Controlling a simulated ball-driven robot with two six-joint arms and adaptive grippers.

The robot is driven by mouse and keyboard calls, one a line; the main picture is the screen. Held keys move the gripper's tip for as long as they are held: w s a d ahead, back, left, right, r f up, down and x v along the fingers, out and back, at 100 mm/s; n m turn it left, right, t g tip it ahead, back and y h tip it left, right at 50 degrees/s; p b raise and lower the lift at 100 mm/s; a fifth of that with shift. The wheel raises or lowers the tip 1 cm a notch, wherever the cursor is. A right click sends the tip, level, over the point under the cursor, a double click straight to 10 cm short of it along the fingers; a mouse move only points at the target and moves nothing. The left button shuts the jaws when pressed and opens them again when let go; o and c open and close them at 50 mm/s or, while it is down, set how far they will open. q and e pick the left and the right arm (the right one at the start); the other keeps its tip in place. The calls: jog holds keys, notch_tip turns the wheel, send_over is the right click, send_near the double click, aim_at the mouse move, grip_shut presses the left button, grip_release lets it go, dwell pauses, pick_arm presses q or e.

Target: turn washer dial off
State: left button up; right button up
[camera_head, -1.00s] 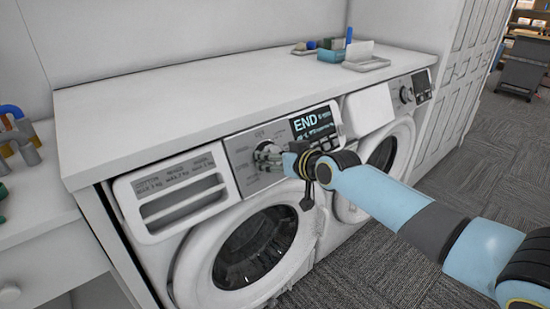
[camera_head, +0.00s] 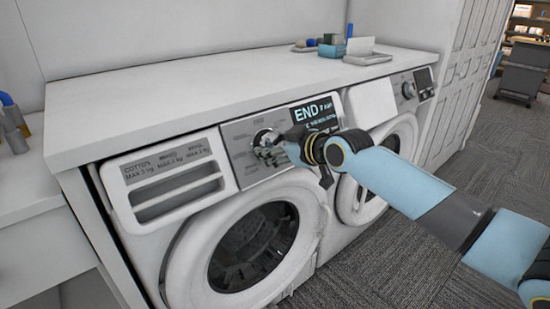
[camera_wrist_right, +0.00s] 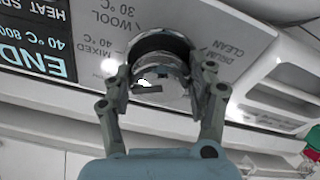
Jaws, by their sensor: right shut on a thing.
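The washer (camera_head: 190,225) stands under the white counter, with a round glass door and a drawer panel at its upper left. Its dial (camera_head: 265,138) is a round silver knob on the grey control panel, beside a dark display (camera_head: 314,113) that reads END. My right gripper (camera_head: 268,152) reaches the dial from the right. In the right wrist view the fingers (camera_wrist_right: 163,85) are shut on the dial (camera_wrist_right: 160,48), one on each side; printed programme names surround it. The dial's pointer mark cannot be made out. My left gripper is not in view.
A second machine (camera_head: 377,155) with its own knob (camera_head: 408,90) stands to the right. The white counter top (camera_head: 200,85) is mostly clear, with a blue box (camera_head: 332,50) and a tray (camera_head: 367,59) at its back right. Carpeted floor (camera_head: 400,255) lies in front.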

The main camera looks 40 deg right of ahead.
jog(key=n+b, duration=0.6)
jog(key=n, duration=0.1)
jog(key=shift+d+f+y, duration=0.1)
jog(key=shift+f+y, duration=0.2)
jog(key=n+b, duration=0.3)
jog(key=shift+r+n+g, duration=0.15)
jog(key=shift+n+g, duration=0.15)
jog(key=shift+n, duration=0.1)
jog(key=shift+r+n+b, duration=0.1)
jog(key=shift+n+b, duration=0.45)
jog(key=shift+n, duration=0.25)
jog(key=shift+y, duration=0.3)
jog(key=o, duration=1.2)
jog(key=shift+r, duration=0.15)
